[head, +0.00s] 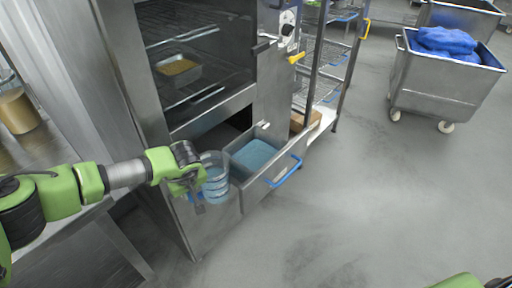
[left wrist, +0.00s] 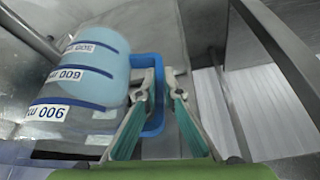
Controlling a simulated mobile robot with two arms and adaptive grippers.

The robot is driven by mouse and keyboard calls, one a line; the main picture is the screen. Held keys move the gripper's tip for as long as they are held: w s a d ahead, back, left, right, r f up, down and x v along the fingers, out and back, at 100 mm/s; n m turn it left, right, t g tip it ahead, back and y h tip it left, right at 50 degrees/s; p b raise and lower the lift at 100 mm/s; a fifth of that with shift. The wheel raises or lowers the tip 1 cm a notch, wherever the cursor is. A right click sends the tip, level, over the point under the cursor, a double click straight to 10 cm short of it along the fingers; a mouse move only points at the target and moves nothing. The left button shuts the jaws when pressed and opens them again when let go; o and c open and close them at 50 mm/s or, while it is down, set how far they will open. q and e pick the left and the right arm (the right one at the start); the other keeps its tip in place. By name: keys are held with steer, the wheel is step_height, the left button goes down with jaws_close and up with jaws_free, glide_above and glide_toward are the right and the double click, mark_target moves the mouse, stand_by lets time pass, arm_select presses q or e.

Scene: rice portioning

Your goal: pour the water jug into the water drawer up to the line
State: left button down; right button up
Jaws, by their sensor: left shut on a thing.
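The water jug (head: 215,180) is clear, with blue bands and some bluish water inside. It looks about upright beside the near left end of the open water drawer. The left wrist view shows the jug (left wrist: 82,75) close up, with marks reading 300, 600 and 900. My left gripper (head: 188,178) is shut on the jug's blue handle (left wrist: 153,122), which passes between its fingers. The water drawer (head: 231,150) is pulled out below the oven and holds blue water. Its fill line cannot be made out. My right gripper is not in view.
The steel oven (head: 213,117) stands behind the drawer, with a pan of yellow food (head: 179,70) inside. A blue handle (head: 284,172) sticks out from the drawer front. A wire rack (head: 325,55) stands to the right. A wheeled bin (head: 440,85) stands farther right. The floor between is clear.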

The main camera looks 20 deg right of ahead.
arm_select(q)
steer(key=shift+r, duration=0.15)
steer(key=s+r+p, duration=0.3)
steer(key=s+p, duration=0.2)
steer(key=s, duration=0.7)
steer(key=shift+a, duration=0.3)
stand_by(0.4)
